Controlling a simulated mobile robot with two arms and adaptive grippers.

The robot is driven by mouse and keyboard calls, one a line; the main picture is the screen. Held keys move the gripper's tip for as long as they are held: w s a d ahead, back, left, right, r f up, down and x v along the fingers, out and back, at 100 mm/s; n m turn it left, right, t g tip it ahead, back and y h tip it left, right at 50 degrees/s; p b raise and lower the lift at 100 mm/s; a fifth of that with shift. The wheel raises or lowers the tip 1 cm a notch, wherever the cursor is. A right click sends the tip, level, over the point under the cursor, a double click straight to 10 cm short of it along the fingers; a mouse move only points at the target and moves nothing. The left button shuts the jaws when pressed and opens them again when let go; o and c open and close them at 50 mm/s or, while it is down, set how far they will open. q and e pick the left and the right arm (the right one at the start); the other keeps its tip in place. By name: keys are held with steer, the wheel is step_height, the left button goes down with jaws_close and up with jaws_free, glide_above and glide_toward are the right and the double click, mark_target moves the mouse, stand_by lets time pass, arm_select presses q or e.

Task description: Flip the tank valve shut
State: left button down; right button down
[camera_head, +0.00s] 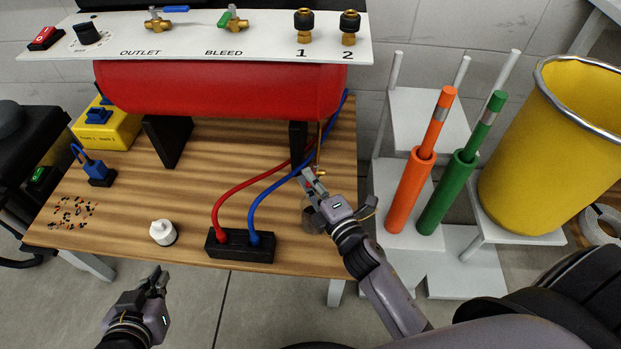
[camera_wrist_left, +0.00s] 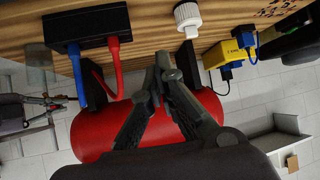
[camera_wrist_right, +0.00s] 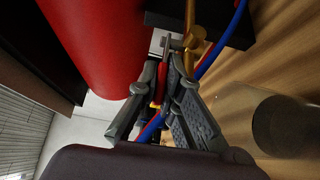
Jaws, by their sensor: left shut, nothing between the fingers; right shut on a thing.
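The red tank (camera_head: 220,90) lies on black supports on the wooden table. A thin brass pipe comes down at its right end to a small brass tank valve (camera_head: 320,172), also in the right wrist view (camera_wrist_right: 192,42). My right gripper (camera_head: 311,180) is at this valve. In the right wrist view its fingers (camera_wrist_right: 165,65) are shut on the valve's small handle part, beside the brass body; the fingers partly hide it, so its exact angle is unclear. My left gripper (camera_head: 158,277) is shut and empty, in front of the table's near edge; its fingertips also show in the left wrist view (camera_wrist_left: 164,60).
A clear jar (camera_head: 312,218) stands below the valve. Red and blue hoses run past it to a black block (camera_head: 240,246). A white-capped item (camera_head: 163,232) stands left. The panel (camera_head: 200,40) above carries outlet and bleed valves. Orange and green tubes (camera_head: 408,190) stand right.

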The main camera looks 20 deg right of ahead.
arm_select(q)
steer(key=s+a+f+g+y+p, duration=0.1)
steer(key=s+a+f+g, duration=0.1)
steer(key=s, duration=0.4)
steer(key=s+a+f+g+p, duration=0.1)
steer(key=s+a+f+g, duration=0.1)
steer(key=s+g, duration=0.3)
steer(key=shift+s+f+y+p, duration=0.3)
steer(key=shift+s+f+y, duration=0.15)
steer(key=shift+f, duration=0.3)
arm_select(e)
steer(key=n+y, duration=0.1)
steer(key=y, duration=0.1)
steer(key=n+y, duration=0.1)
steer(key=y, duration=0.1)
steer(key=shift+s+d+n+g, duration=0.3)
steer(key=shift+d+g, duration=0.1)
steer(key=c, duration=1.7)
jaws_free()
steer(key=v, duration=1.2)
